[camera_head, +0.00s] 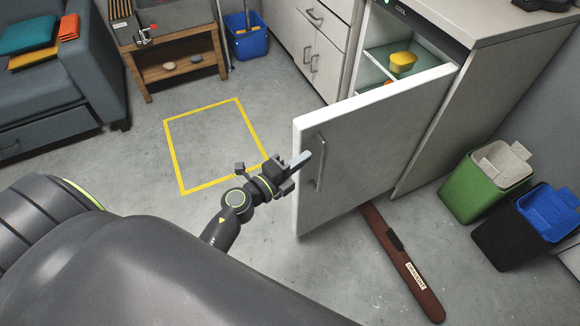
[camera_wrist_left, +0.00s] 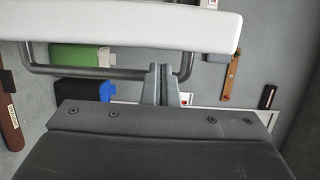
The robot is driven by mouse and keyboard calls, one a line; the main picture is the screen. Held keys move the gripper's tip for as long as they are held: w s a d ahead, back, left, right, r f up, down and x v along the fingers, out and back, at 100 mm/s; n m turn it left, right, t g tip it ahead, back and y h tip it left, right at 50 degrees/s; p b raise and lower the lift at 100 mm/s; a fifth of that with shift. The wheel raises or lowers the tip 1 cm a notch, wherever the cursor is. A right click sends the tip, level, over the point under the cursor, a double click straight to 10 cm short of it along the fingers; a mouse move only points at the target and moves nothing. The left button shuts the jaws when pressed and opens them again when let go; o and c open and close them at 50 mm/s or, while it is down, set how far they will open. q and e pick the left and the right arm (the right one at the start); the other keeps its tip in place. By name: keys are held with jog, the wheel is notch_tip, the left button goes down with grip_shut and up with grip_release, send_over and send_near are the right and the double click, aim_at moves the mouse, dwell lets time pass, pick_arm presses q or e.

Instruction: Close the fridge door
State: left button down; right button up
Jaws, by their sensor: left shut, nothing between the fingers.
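The fridge door (camera_head: 375,150) stands ajar, swung out from the white fridge with its grey front facing me. A vertical bar handle (camera_head: 320,163) is near its free left edge. My left gripper (camera_head: 302,158) is shut and empty just left of the handle, in front of the door. In the left wrist view, its fingers (camera_wrist_left: 160,75) overlap the handle bar (camera_wrist_left: 100,74) below the white door edge (camera_wrist_left: 130,25); I cannot tell whether they touch it. Inside the fridge, a yellow item (camera_head: 402,61) sits on a shelf. My right gripper is not in view.
A brown-red bar (camera_head: 405,262) lies on the floor below the door. Green (camera_head: 485,180) and black-and-blue bins (camera_head: 520,228) stand at the right. A yellow floor outline (camera_head: 177,158) encloses clear floor left of the door. A low table (camera_head: 170,53) stands at the back.

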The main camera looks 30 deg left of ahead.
aim_at(312, 152)
pick_arm(q)
jog(key=shift+x, duration=1.95)
